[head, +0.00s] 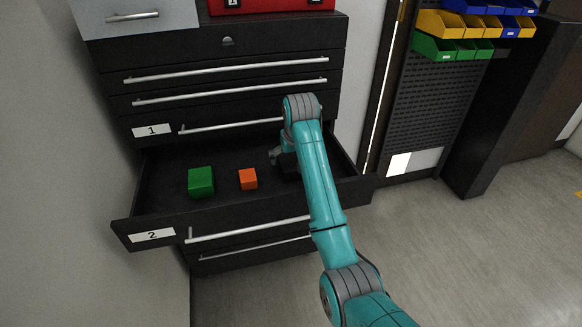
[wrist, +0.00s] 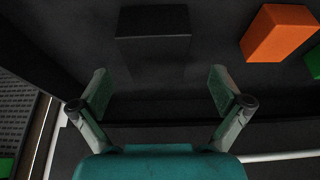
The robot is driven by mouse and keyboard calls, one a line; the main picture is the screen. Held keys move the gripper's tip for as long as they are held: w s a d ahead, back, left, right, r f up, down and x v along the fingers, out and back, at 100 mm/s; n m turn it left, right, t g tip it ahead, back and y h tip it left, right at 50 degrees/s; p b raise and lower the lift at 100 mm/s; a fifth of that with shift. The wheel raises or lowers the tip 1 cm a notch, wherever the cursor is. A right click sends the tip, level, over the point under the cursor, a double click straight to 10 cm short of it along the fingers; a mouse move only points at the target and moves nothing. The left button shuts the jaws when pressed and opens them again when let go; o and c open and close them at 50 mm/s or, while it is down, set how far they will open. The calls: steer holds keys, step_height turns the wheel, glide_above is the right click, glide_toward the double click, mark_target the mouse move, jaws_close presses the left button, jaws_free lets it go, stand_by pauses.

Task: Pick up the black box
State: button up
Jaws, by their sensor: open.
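The black box (wrist: 154,22) lies in the open drawer, at the top middle of the wrist view, dark against the dark drawer floor. My gripper (wrist: 159,88) is open, with one finger on each side and nothing between the tips. The box is ahead of the fingertips, roughly centred on the gap and apart from them. In the head view my gripper (head: 276,157) is low inside the right part of the drawer, partly hidden by my arm. I cannot clearly make out the black box there.
Drawer 2 (head: 152,236) is pulled out; its walls surround my gripper. An orange cube (head: 248,179) and a green cube (head: 201,182) lie left of my gripper in the head view. Closed drawers (head: 226,68) stand above and behind. Bins (head: 455,50) hang at the upper right.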

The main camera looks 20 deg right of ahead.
mark_target(291, 163)
steer(key=shift+d+x, duration=0.2)
steer(key=shift+x, duration=2.15)
steer(key=c, duration=1.4)
